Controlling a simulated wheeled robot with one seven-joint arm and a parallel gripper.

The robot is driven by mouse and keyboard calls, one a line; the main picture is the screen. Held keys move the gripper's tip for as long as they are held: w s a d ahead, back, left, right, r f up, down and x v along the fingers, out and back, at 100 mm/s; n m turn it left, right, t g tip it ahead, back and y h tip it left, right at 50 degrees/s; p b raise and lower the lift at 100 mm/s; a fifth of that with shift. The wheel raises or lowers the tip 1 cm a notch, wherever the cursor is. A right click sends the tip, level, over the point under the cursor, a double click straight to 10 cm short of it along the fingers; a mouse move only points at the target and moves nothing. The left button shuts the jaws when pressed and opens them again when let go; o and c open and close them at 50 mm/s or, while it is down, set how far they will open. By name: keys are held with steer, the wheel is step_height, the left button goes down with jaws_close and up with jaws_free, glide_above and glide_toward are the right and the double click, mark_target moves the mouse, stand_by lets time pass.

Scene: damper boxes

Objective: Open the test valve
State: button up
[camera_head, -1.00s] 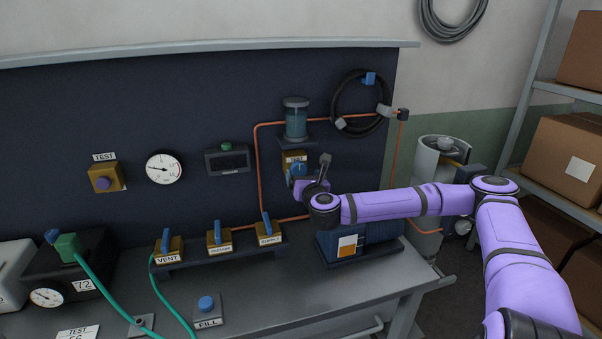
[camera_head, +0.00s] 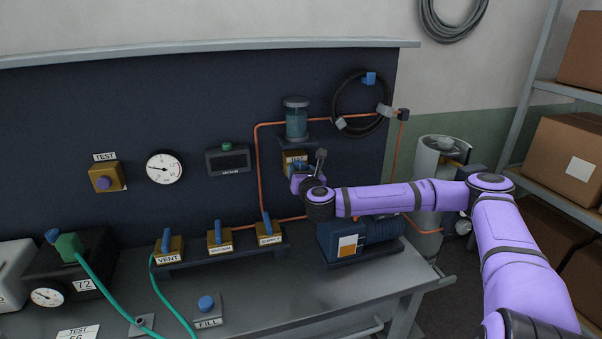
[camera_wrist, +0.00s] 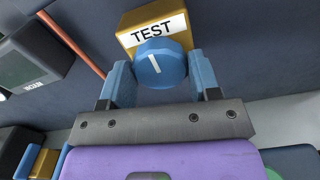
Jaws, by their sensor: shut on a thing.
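The test valve is a yellow block (camera_wrist: 151,22) with a white TEST label and a round blue knob (camera_wrist: 161,63), seen in the wrist view. A short white line on the knob's face stands near upright in that view. My gripper (camera_wrist: 162,78) has its two blue fingers on either side of the knob and is shut on it. In the head view the valve's yellow block (camera_head: 295,157) shows on the dark panel below a glass jar. There my gripper (camera_head: 301,178) covers most of the knob.
A copper pipe (camera_head: 257,170) runs beside the valve. A blue pump-like unit (camera_head: 375,238) stands on the bench below my arm. Vent, vacuum and supply valves (camera_head: 218,238) stand in a row to the left. Another yellow box (camera_head: 105,178) labelled TEST has a purple button.

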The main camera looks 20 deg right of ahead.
steer(key=shift+f+n, duration=0.15)
steer(key=shift+n, duration=8.1)
steer(key=shift+f+n, duration=0.15)
steer(key=shift+n, duration=8.1)
